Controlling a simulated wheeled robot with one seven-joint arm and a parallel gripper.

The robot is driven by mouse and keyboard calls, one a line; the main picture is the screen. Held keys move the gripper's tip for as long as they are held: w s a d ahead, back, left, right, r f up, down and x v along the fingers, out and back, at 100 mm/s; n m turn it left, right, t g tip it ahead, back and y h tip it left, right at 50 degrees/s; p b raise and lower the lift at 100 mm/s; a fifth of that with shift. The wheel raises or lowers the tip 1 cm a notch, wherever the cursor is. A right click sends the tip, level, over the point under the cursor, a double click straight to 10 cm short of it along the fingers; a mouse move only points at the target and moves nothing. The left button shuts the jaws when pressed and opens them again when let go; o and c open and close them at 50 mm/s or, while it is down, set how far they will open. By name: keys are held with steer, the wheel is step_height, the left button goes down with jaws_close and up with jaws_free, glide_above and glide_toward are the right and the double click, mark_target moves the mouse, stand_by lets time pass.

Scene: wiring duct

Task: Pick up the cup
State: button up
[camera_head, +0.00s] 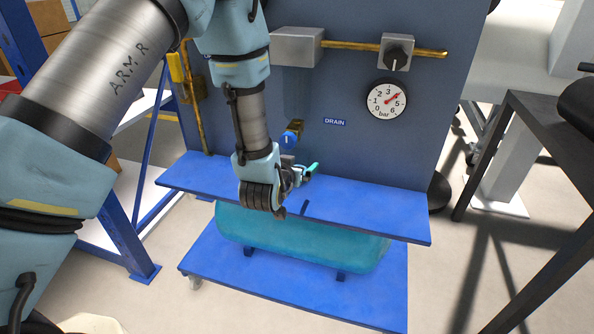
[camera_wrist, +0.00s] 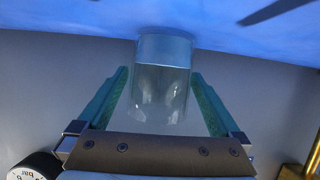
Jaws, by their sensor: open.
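A clear, see-through cup (camera_wrist: 160,85) shows in the wrist view, against the blue shelf at the top of that picture. My gripper (camera_wrist: 161,76) is open, with one green finger on each side of the cup. In the head view my gripper (camera_head: 303,174) is low over the blue shelf (camera_head: 375,210), below the drain valve. The cup cannot be made out there; my wrist and gripper cover that spot.
A blue-handled drain valve (camera_head: 291,137) sticks out of the panel (camera_head: 345,155) just above my gripper. A pressure gauge (camera_head: 386,99) and brass pipe are higher up. A teal tank (camera_head: 300,240) lies below the shelf. The shelf's right part is clear.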

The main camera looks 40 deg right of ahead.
steer(key=c, duration=1.3)
steer(key=shift+r, duration=0.15)
